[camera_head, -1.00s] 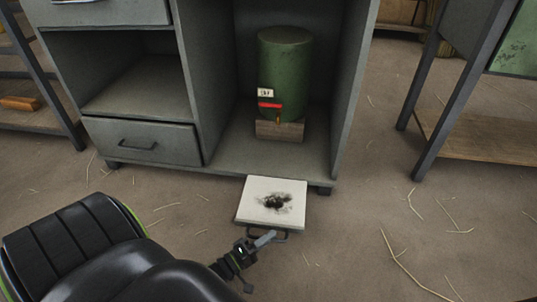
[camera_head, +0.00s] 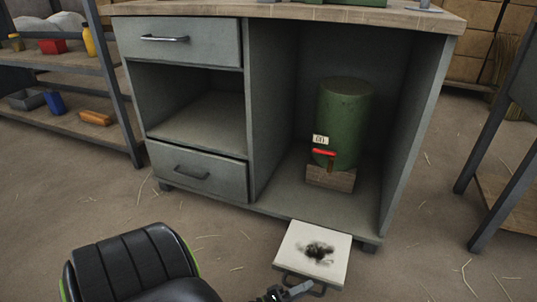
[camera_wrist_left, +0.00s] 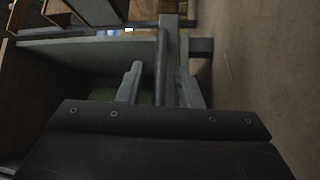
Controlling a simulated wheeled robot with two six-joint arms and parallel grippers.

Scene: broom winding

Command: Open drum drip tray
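The drip tray (camera_head: 295,245) is a pale square with a black stain on top. It sticks out in front of the cabinet's base, below the green drum (camera_head: 345,120). A dark handle (camera_head: 300,283) is on its front edge. My left gripper (camera_head: 288,292) is at the handle, partly cut off by the bottom of the picture. In the left wrist view its two fingers (camera_wrist_left: 160,88) stand apart, with a dark bar between them; I cannot tell whether that bar is the handle. My right gripper is not in view.
The grey cabinet (camera_head: 248,110) has two closed drawers at its left and an open bay holding the drum on a wooden block (camera_head: 330,179). Shelves (camera_head: 85,125) with small items stand at the left, a table leg (camera_head: 500,205) at the right. The straw-strewn floor is otherwise clear.

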